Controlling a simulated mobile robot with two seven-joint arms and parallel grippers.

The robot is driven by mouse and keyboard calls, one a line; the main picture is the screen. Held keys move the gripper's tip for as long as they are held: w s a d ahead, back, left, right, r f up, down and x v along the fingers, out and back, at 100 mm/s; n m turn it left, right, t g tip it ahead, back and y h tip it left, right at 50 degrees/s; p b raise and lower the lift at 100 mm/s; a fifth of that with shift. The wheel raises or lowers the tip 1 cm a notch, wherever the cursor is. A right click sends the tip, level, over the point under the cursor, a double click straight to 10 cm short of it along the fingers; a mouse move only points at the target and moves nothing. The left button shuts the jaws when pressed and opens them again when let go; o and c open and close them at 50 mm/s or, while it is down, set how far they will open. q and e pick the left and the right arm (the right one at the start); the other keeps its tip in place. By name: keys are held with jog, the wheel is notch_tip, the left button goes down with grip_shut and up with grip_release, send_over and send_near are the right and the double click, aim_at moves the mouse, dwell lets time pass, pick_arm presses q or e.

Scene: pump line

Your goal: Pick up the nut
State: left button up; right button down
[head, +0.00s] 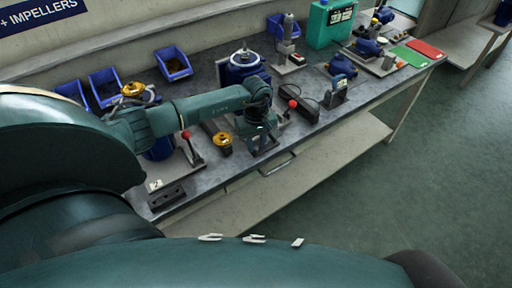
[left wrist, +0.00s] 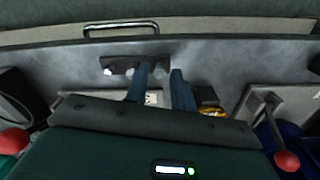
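Small bright metal pieces, which look like nuts (left wrist: 131,72), sit on a dark strip (left wrist: 118,63) near the bench's front edge in the left wrist view. They are too small for me to tell their exact shape. My left gripper (head: 262,148) points down over the front of the bench. In the left wrist view its two blue-grey fingers (left wrist: 162,78) stand apart with nothing seen between them. The left finger partly covers the strip. In the head view my gripper hides the strip. My right gripper is not in view.
A yellow-topped part (head: 223,141) and a red-knobbed lever (head: 187,135) stand left of the gripper. Another red-knobbed lever (head: 292,103) stands right. A blue pump (head: 244,68) is behind. A drawer handle (left wrist: 120,28) is on the bench front.

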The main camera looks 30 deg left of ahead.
pick_arm(q)
jog(key=shift+f+b, duration=0.25)
jog(key=shift+b, duration=0.1)
dwell(0.5)
grip_shut()
